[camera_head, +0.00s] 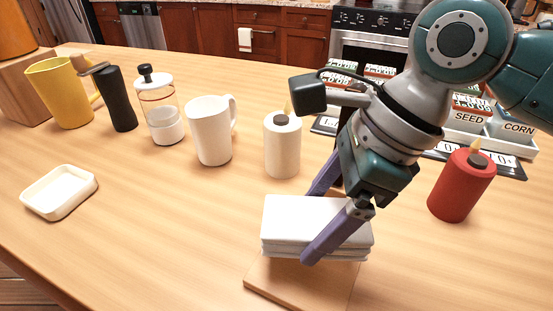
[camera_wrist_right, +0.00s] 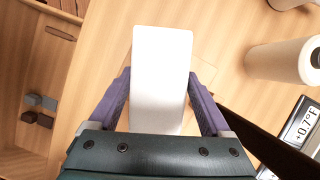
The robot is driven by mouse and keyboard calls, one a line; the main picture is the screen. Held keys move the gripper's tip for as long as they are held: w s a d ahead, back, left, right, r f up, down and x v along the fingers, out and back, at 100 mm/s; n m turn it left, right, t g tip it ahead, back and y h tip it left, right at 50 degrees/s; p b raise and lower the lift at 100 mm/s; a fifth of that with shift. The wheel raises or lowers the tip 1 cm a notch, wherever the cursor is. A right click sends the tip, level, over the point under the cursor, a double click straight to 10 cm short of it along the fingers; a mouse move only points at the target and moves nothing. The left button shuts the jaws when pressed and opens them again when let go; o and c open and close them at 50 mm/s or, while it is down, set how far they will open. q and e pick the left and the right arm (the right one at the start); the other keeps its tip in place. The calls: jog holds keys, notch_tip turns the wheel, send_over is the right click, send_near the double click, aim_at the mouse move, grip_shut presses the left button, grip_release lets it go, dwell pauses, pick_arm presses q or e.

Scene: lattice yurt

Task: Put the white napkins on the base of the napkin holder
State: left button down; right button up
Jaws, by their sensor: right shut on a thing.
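The white napkins (camera_head: 300,214) are a thick folded stack, lying level in the head view. My right gripper (camera_head: 312,225) is shut on the stack, one purple finger on the near side and one on the far side. In the right wrist view the napkins (camera_wrist_right: 162,60) lie between the fingers of the same gripper (camera_wrist_right: 160,80). The napkin holder's flat wooden base (camera_head: 285,284) shows below and in front of the stack. The stack is over the base; I cannot tell whether it touches. The base's far part is hidden. My left gripper is not in view.
A white candle (camera_head: 282,146) and a white mug (camera_head: 211,132) stand behind the stack. A red candle (camera_head: 461,187) stands to the right. A white dish (camera_head: 60,192), a French press (camera_head: 162,110), a black grinder (camera_head: 116,98) and a yellow mug (camera_head: 62,94) are left.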

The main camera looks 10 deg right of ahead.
notch_tip(320, 180, down, 4)
jog(key=shift+f+b, duration=0.25)
jog(key=shift+b, duration=0.35)
jog(key=shift+f, duration=0.2)
jog(key=shift+f, duration=0.1)
jog(key=o, duration=1.2)
